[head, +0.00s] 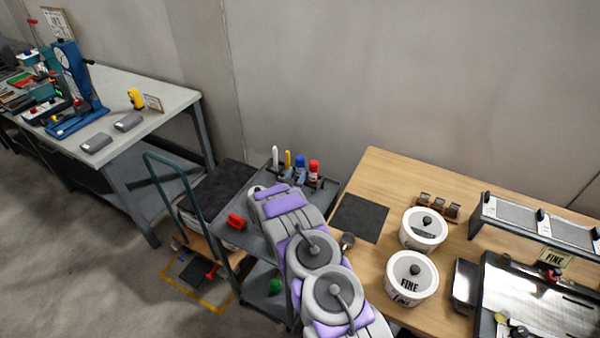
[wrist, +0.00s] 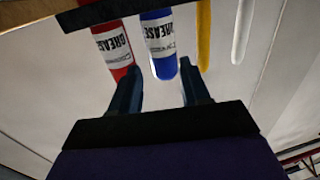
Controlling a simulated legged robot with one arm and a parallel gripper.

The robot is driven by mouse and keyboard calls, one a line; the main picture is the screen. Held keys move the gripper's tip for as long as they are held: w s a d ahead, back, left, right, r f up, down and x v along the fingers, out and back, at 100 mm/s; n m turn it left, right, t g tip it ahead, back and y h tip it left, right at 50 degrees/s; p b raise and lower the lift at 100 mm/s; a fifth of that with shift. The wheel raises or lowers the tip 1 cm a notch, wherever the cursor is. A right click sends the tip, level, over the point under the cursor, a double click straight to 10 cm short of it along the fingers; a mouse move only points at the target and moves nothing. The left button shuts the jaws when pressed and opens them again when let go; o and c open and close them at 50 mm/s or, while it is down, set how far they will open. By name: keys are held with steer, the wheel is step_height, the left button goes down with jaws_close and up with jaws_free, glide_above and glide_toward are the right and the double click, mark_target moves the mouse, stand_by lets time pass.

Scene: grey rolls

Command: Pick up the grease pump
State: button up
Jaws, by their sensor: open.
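Two tubes marked GREASE show in the wrist view, a red one (wrist: 113,48) and a blue one (wrist: 160,42). In the head view, the red tube (head: 314,173) and blue tube (head: 300,167) stand at the back of the grey cart, beside the wall. I cannot tell which one the task calls the grease pump. My gripper (wrist: 160,68) is open, its two fingers pointing at the tubes. The blue tube's end appears between the fingertips, and the red tube is by the left finger. Contact cannot be judged. The head view does not show the fingers clearly.
A yellow tool (head: 287,159) and a white tool (head: 275,157) stand beside the tubes. A red item (head: 236,221) lies on the cart (head: 226,207). The wooden table (head: 376,174) with lidded white tubs (head: 424,240) is close on the right.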

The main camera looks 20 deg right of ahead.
mark_target(298, 166)
steer(key=b+x, duration=0.1)
steer(key=x, duration=0.2)
steer(key=shift+w+d+r, duration=0.25)
steer(key=shift+w+d, duration=0.05)
steer(key=shift+w, duration=0.6)
steer(key=shift+d, duration=0.35)
steer(key=c, duration=0.7)
